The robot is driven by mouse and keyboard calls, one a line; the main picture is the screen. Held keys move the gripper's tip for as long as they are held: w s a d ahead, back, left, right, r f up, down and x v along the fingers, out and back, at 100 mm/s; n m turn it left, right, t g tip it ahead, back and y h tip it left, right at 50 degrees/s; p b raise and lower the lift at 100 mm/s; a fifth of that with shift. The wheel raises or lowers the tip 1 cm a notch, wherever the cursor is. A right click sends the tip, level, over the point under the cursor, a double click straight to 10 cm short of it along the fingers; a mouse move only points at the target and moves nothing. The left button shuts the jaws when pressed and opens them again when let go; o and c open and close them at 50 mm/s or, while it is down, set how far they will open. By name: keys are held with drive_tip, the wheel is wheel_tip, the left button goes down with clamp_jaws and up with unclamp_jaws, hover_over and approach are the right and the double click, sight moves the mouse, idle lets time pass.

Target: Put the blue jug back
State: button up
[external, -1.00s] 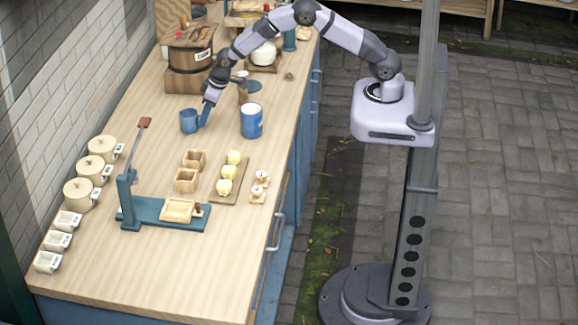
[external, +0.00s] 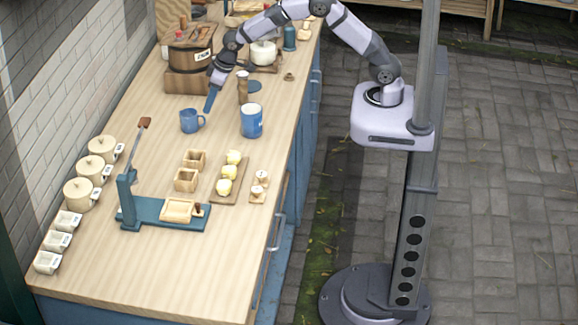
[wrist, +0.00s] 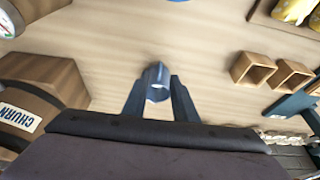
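The blue jug (external: 190,121) stands upright on the wooden counter, left of the middle, with its handle to the right. In the wrist view the jug (wrist: 157,80) shows small beyond the fingertips.
A blue and white canister (external: 251,122) stands to the right. The wooden churn (external: 190,60) is at the back left. Small wooden boxes (external: 186,180) sit in front. Counter around the jug is clear.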

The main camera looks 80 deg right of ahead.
drive_tip(key=shift+b+v, duration=0.45)
drive_tip(key=shift+v, duration=2.25)
drive_tip(key=shift+s, duration=0.1)
drive_tip(key=s+d+f+g, duration=0.1)
drive_tip(key=s+f+g, duration=0.1)
drive_tip(key=s, duration=1.4)
drive_tip(key=s+d+f+g, duration=0.1)
drive_tip(key=s+f+g, duration=0.1)
drive_tip(key=s, duration=1.4)
drive_tip(key=shift+f, duration=0.85)
drive_tip(key=shift+d, duration=0.1)
